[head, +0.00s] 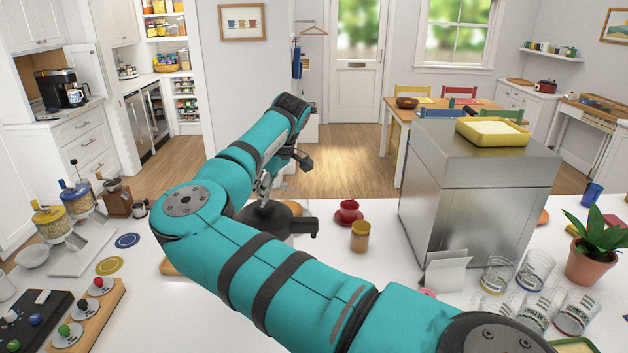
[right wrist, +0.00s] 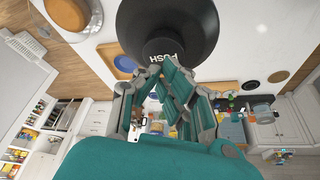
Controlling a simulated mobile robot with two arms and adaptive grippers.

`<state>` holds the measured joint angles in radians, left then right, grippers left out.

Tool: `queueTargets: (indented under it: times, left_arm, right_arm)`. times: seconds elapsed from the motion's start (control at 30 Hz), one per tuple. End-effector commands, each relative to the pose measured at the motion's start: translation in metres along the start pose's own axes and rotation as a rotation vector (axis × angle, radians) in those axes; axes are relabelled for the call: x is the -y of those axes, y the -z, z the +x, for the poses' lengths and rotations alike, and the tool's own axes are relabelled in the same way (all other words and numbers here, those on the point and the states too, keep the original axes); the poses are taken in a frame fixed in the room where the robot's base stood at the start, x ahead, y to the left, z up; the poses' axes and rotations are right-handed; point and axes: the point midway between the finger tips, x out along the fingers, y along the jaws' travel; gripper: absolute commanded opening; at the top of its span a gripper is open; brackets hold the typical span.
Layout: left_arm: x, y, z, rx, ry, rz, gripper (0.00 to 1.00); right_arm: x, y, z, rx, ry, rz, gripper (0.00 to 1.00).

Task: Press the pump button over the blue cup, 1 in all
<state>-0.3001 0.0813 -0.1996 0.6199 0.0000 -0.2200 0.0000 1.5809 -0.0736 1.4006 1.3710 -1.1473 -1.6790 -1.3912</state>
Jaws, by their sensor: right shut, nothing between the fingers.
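A black round pump top (head: 266,217) stands mid-counter, partly behind my right arm. In the right wrist view its black button (right wrist: 168,25) bears the word PUSH. My right gripper (head: 268,183) is shut and empty above the pump top in the head view. In the right wrist view the closed fingertips (right wrist: 166,62) are at the lettered edge of the button; whether they touch it I cannot tell. A blue cup (head: 592,195) stands at the far right of the counter, away from the pump. No blue cup shows under the pump; my arm hides that area. My left gripper is out of view.
A red cup (head: 349,209) on a saucer and a jar (head: 360,238) stand right of the pump. A large metal box (head: 473,200), several glasses (head: 535,268) and a plant (head: 590,250) fill the right. Dispensers (head: 80,205) stand at the left.

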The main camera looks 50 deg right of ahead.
Motion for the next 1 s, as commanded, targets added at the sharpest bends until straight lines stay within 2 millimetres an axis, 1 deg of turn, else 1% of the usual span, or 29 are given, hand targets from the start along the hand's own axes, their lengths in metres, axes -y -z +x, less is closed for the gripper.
queueTargets:
  times: [0.4, 1.0]
  left_arm:
    - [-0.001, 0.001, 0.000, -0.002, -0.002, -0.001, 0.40]
    - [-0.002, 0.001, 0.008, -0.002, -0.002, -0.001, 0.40]
  right_arm:
    - [0.000, 0.000, 0.001, 0.000, 0.000, 0.000, 0.00]
    - [0.000, -0.007, 0.017, 0.000, 0.000, 0.000, 0.00]
